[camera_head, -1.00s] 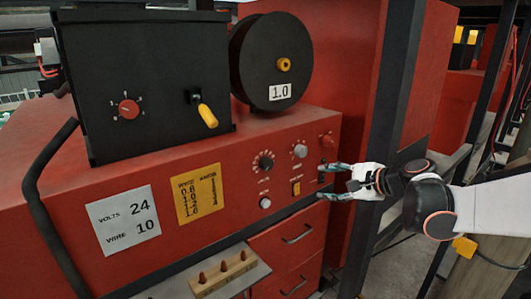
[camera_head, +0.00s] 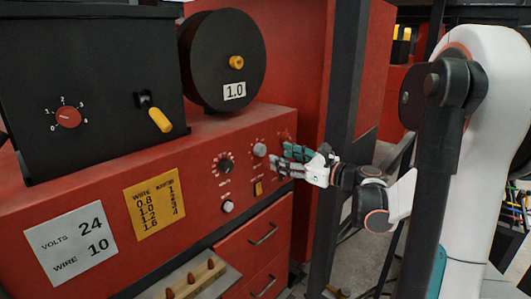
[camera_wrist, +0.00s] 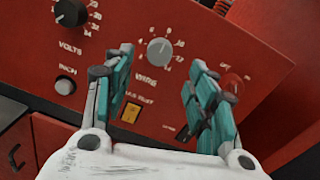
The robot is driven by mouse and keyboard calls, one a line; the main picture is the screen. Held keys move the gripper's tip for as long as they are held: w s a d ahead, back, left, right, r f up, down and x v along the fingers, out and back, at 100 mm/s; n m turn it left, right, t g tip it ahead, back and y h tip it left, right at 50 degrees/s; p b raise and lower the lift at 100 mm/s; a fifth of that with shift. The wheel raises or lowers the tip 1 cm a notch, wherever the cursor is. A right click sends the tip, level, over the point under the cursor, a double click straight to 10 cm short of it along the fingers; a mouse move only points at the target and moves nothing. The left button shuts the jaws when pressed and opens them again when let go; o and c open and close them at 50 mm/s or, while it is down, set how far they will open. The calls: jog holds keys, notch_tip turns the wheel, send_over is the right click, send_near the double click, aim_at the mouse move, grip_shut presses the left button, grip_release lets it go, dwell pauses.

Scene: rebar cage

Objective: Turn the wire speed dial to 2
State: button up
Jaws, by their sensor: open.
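The grey knob marked WIRE (camera_head: 259,150) is on the sloping red panel, right of the black VOLTS knob (camera_head: 224,165). In the wrist view the grey knob (camera_wrist: 160,52) appears between my fingers, with a numbered scale around it; its setting is too small to read surely. A separate red dial (camera_head: 68,117), numbered 0 to 4, is on the black box at left; its pointer is unclear. My gripper (camera_head: 284,161) is open and empty, just right of the grey knob in the head view. Its fingers (camera_wrist: 163,62) point at the panel and touch no knob that I can see.
A yellow wire chart (camera_head: 154,207) and a white VOLTS 24, WIRE 10 card (camera_head: 71,243) are on the panel. A red knob (camera_wrist: 232,84) is near my right finger. A yellow switch (camera_wrist: 131,112) and grey INCH button (camera_wrist: 65,85) are below. A dark post (camera_head: 342,110) stands beyond the cabinet.

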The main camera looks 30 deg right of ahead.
aim_at(263, 150)
jog(key=x, duration=0.7)
jog(key=shift+c, duration=0.6)
jog(key=c, duration=0.9)
